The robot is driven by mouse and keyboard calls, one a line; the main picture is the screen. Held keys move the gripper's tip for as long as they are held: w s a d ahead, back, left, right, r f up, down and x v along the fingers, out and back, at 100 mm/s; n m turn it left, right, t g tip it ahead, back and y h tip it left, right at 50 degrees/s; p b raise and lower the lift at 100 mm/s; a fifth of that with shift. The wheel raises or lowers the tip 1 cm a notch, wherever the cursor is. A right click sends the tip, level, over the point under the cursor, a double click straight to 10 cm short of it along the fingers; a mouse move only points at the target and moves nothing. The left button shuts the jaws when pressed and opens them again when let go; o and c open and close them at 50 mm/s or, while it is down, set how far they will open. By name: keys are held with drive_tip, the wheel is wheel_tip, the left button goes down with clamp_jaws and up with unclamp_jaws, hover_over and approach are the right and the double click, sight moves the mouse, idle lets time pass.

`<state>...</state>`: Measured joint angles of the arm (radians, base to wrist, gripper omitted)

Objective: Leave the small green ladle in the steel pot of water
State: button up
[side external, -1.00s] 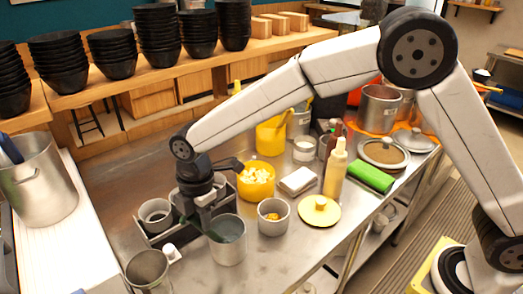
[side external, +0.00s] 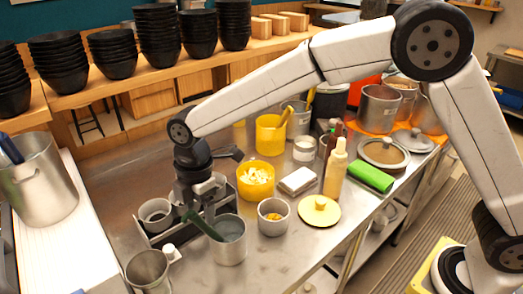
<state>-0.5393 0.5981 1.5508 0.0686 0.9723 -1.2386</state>
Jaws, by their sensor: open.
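The small green ladle (side external: 206,227) stands tilted in the steel pot (side external: 230,250). Its dark green handle leans over the pot's left rim, and its bowl is hidden inside. Greyish water (side external: 233,229) shows in the pot. My gripper (side external: 187,207) is open, just above and left of the pot, by the upper end of the handle. Its fingers are dark and small here, so I cannot tell whether they touch the handle.
A grey rack (side external: 152,238) with a small steel cup stands behind and left of the pot. A steel jug (side external: 148,270) is at front left. A yellow tub (side external: 255,181) of white cubes and a steel cup (side external: 273,216) stand to the right.

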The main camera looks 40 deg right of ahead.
drive_tip(key=shift+d+r, duration=0.15)
drive_tip(key=shift+r, duration=2.35)
drive_tip(key=s+d+f+m+t, duration=0.1)
drive_tip(key=s+d+f+m, duration=0.1)
drive_tip(key=d+m, duration=0.45)
drive_tip(key=s+d+f+m, duration=0.2)
drive_tip(key=d+m, duration=0.1)
drive_tip(key=d, duration=0.6)
drive_tip(key=s+d+f+m+t, duration=0.1)
drive_tip(key=s+d+f+m, duration=0.3)
drive_tip(key=s+d+m, duration=0.6)
drive_tip(key=shift+s+d+t+h, duration=0.3)
drive_tip(key=shift+s+d+t, duration=0.1)
drive_tip(key=shift+s+d, duration=0.2)
